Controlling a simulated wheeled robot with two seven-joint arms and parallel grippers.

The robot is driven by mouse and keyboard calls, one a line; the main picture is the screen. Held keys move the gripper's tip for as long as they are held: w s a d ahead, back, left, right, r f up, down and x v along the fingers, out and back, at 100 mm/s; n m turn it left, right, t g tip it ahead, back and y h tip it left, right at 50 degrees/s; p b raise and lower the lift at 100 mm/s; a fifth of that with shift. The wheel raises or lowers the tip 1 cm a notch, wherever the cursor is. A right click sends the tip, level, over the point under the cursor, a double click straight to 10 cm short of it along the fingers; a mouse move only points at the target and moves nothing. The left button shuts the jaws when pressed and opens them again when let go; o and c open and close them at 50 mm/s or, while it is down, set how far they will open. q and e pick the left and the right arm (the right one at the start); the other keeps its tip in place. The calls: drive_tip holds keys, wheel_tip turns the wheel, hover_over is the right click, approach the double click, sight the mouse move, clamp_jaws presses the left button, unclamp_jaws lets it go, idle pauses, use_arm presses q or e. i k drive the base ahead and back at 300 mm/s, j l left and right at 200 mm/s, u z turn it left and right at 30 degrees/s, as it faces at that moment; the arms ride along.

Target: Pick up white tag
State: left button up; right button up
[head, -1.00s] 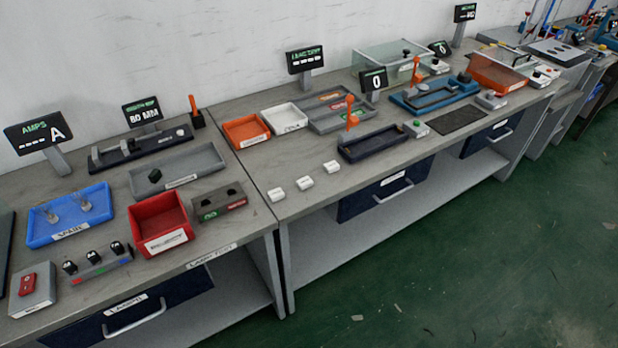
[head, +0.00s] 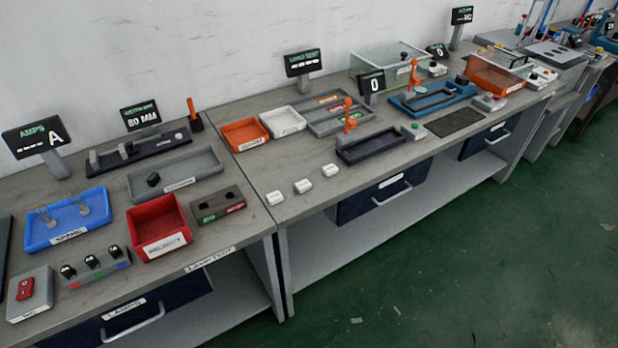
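No part labelled clearly as a white tag can be read. Three small white blocks stand in a slanting row near the front edge of the right-hand bench: a left one (head: 274,198), a middle one (head: 302,186) and a right one (head: 330,170). Behind them is a shallow white tray (head: 283,121) with a label on its front; its contents are too small to make out. Neither of my grippers is in view.
An orange tray (head: 246,134) adjoins the white tray. A dark fixture (head: 370,147) with an orange lever stands right of the blocks. A red bin (head: 159,225) and blue tray (head: 68,220) are on the left bench. Bench surface around the blocks is clear.

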sight(276, 197)
drive_tip(key=i+l+u, duration=0.3)
drive_tip(key=l, duration=0.35)
drive_tip(key=i+l+u, duration=0.15)
drive_tip(key=i+l, duration=0.15)
drive_tip(key=l, duration=0.1)
